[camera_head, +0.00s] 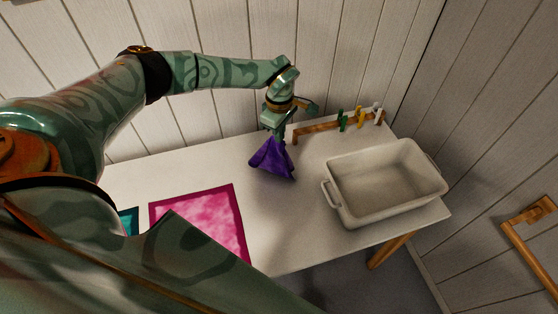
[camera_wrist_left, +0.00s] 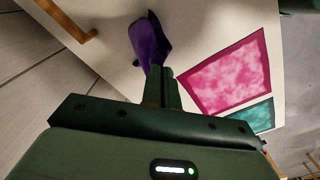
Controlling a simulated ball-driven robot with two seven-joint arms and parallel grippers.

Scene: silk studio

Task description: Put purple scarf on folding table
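The purple scarf (camera_head: 272,160) hangs bunched from my left gripper (camera_head: 277,134) in the head view, over the back middle of the white table (camera_head: 317,245). Its lower edge is at or just above the table top; I cannot tell if it touches. In the left wrist view the scarf (camera_wrist_left: 150,42) hangs beyond the fingertips (camera_wrist_left: 160,72), which are close together on it. My right gripper is not seen in either view.
A beige basin (camera_head: 385,185) stands at the table's right end. Behind it is a wooden rail (camera_head: 318,127) with coloured clips (camera_head: 360,116). A pink cloth (camera_head: 205,222) and a teal cloth (camera_head: 128,221) lie flat on the left. Clear table lies between pink cloth and basin.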

